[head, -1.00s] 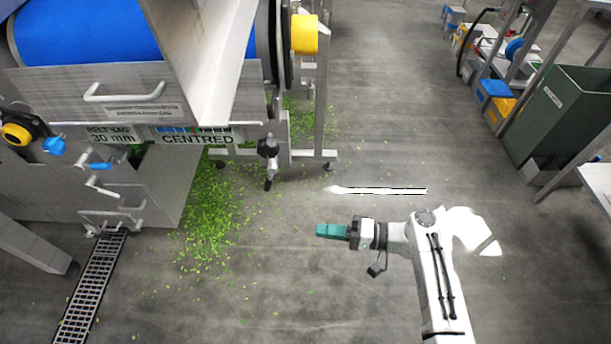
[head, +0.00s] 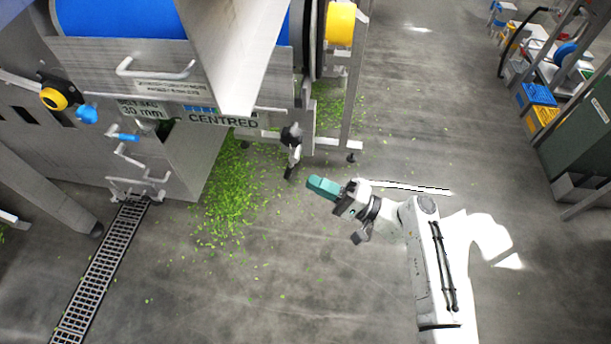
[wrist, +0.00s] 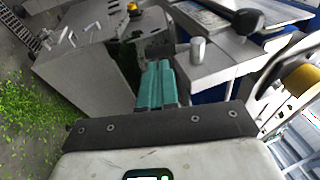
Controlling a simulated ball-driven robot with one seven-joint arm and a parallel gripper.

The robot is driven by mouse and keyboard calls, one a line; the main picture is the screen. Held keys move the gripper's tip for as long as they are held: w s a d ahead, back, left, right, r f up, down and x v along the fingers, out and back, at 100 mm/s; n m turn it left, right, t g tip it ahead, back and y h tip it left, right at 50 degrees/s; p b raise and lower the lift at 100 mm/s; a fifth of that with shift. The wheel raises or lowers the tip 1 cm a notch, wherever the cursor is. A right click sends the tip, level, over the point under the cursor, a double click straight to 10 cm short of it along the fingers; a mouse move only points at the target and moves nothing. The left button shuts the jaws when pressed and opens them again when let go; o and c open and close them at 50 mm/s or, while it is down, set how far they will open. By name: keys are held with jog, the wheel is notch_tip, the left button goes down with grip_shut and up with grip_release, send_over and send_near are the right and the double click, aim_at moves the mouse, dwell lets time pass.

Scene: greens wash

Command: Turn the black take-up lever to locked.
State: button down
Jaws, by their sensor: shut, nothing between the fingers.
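The black take-up lever (head: 291,170) hangs downward from a dark hub at the machine's right corner in the head view, with its black grip at the lower end. In the wrist view a black knob on a dark shaft (wrist: 246,20), likely the same lever, shows at upper right beyond the fingers. My gripper (head: 312,185) has teal fingers, shut and empty, just right of and slightly below the lever grip in the head view. A gap shows between them there. The fingers point up the picture in the wrist view (wrist: 157,72).
The steel machine (head: 160,88) carries a "CENTRED" sign (head: 222,120) and a frame leg (head: 349,100) beside the lever. Green leaf scraps (head: 232,195) litter the floor. A drain grate (head: 100,270) lies at left, a dark green bin (head: 580,140) at right. The floor between is open.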

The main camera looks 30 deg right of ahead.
aim_at(291, 163)
jog(key=shift+x, duration=1.75)
jog(key=shift+f+b, duration=0.2)
jog(key=shift+b, duration=0.25)
jog(key=shift+w+a+b, duration=0.1)
jog(key=shift+b, duration=0.65)
